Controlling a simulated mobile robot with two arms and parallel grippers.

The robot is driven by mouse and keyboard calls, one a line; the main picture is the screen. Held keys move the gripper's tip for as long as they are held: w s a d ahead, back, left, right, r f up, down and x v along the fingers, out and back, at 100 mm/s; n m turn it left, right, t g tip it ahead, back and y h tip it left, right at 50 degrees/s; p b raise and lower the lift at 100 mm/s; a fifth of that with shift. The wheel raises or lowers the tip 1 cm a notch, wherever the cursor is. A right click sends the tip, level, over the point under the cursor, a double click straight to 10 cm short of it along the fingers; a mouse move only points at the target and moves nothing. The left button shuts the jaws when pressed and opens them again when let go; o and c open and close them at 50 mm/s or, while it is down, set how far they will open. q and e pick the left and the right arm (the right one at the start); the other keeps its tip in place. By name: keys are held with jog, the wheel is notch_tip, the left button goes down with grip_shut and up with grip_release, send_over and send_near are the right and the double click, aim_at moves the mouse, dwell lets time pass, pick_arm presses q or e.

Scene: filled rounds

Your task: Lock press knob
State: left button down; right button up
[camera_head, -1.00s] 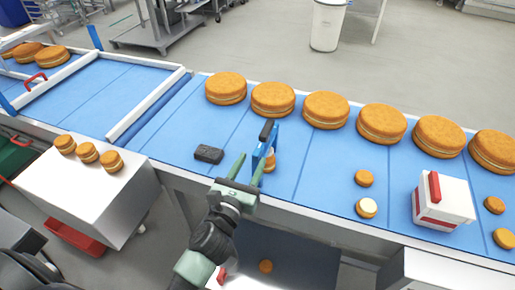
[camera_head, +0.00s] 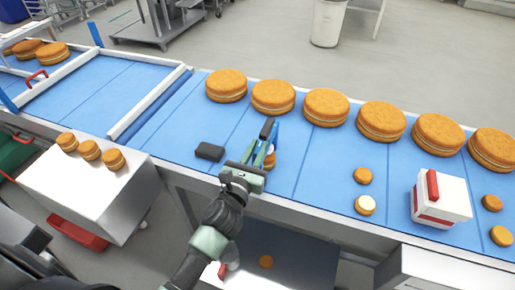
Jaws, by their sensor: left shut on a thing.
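A blue press-like tool (camera_head: 276,133) with a black knob or grip (camera_head: 267,128) on top stands on the blue belt near its front edge. My left gripper (camera_head: 259,153) reaches it from the front, and its green fingers are shut on the blue tool, below the black top. The fingers and gripper body hide much of the tool's lower part. A small brown round (camera_head: 271,161) shows partly beside the fingers. My right gripper is not in view.
A black block (camera_head: 209,151) lies left of the gripper. Large filled rounds (camera_head: 326,106) line the belt's back. Small rounds (camera_head: 363,176) and a white box with a red handle (camera_head: 443,199) stand at the right. A white box (camera_head: 85,187) carrying small rounds is at the left.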

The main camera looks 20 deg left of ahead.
pick_arm(q)
jog(key=m+h+p, duration=0.2)
jog(key=shift+a+r+h+p, duration=0.1)
jog(key=shift+r+h+p, duration=0.2)
jog(key=shift+h, duration=0.1)
jog(key=shift+f+m+g+h+p, duration=0.2)
jog(key=shift+m+g+h+p, duration=0.25)
jog(key=shift+m+h, duration=0.55)
jog(key=shift+m+g+h, duration=0.3)
jog(key=shift+g+h, duration=0.05)
jog(key=shift+h, duration=0.75)
jog(key=c, duration=1.3)
grip_release()
jog(key=shift+f, duration=0.1)
